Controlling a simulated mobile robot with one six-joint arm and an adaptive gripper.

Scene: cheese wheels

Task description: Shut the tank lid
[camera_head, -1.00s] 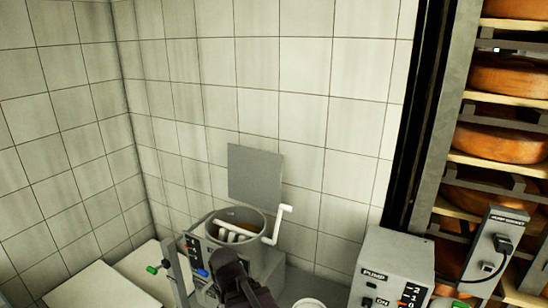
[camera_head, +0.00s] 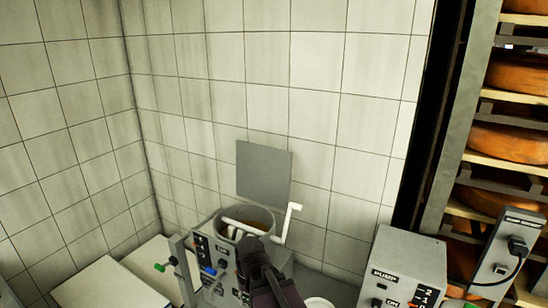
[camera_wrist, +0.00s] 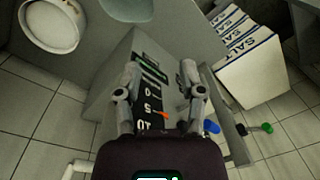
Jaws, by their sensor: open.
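The lid appears to be the flat grey square plate (camera_head: 264,174), standing upright behind the tank, in front of the tiled wall. My gripper (camera_head: 250,243) is at the tank's near side, below the lid. In the wrist view my gripper (camera_wrist: 160,72) is open and empty, over a grey control panel with dark labels.
A grey pump box (camera_head: 408,262) stands at the right. A rack of cheese wheels (camera_head: 518,140) fills the right edge. A control panel with a blue knob (camera_head: 209,271) is beside my gripper. Boxes marked SALT (camera_wrist: 250,55) show in the wrist view. The wall above the lid is clear.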

